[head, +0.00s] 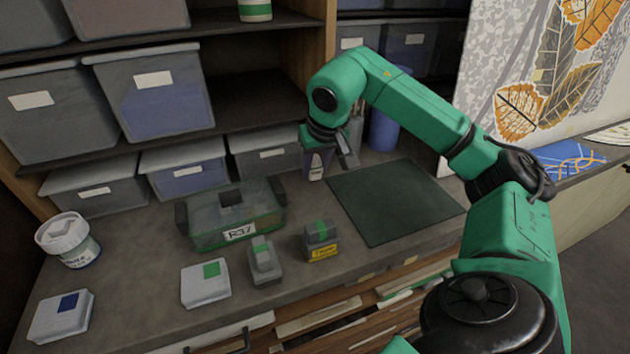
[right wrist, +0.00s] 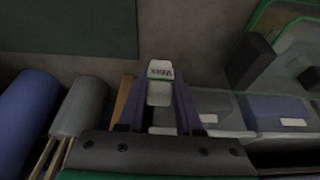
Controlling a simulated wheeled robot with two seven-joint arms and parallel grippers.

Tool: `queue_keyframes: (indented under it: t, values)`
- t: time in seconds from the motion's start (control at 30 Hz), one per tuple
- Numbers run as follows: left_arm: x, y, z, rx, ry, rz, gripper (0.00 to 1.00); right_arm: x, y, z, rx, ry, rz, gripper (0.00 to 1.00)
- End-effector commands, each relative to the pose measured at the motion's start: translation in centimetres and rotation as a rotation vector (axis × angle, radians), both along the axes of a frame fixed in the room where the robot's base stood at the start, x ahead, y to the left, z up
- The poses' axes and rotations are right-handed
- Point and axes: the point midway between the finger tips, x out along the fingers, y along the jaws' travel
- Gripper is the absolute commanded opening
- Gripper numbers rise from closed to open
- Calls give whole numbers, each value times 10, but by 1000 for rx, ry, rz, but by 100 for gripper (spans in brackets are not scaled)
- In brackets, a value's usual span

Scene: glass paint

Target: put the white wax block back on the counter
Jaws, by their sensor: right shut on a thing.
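The white wax block (right wrist: 160,70) is between the fingers of my right gripper, with dark lettering and a green stripe on its visible end. In the head view the block (head: 316,173) shows as a small white patch below the gripper, at the back of the counter (head: 160,250), left of the dark green mat. My right gripper (head: 330,162) is shut on it. Whether the block touches the counter I cannot tell. My left gripper is not in view.
A green clear box (head: 205,236) labelled R37 stands left of the gripper. White boxes (head: 205,282), a grey block (head: 263,262), a yellow-labelled block (head: 321,242) and a white tub (head: 75,245) stand on the counter. The dark green mat (head: 390,200) is bare. A blue cylinder (head: 384,130) stands behind.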

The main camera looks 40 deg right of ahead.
Motion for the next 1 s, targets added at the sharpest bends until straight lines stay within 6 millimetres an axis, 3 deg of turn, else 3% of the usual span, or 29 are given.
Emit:
queue_keyframes:
  t: [0.13, 0.43, 0.47, 0.53, 0.83, 1.0]
  values:
    - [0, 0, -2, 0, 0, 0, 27, -1, -1, -27, -3, 3, -1, 0]
    - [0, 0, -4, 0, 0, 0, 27, 0, 0, -31, -1, 0, 0, 0]
    - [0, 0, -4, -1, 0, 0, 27, 0, 0, -31, -1, 1, 0, 38]
    - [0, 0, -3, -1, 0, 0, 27, 0, 0, -30, -1, 0, 0, 64]
    - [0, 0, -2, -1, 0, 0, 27, 0, 0, -29, -1, 0, 0, 64]
    - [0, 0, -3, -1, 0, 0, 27, -6, 2, -11, -1, -3, 0, 64]
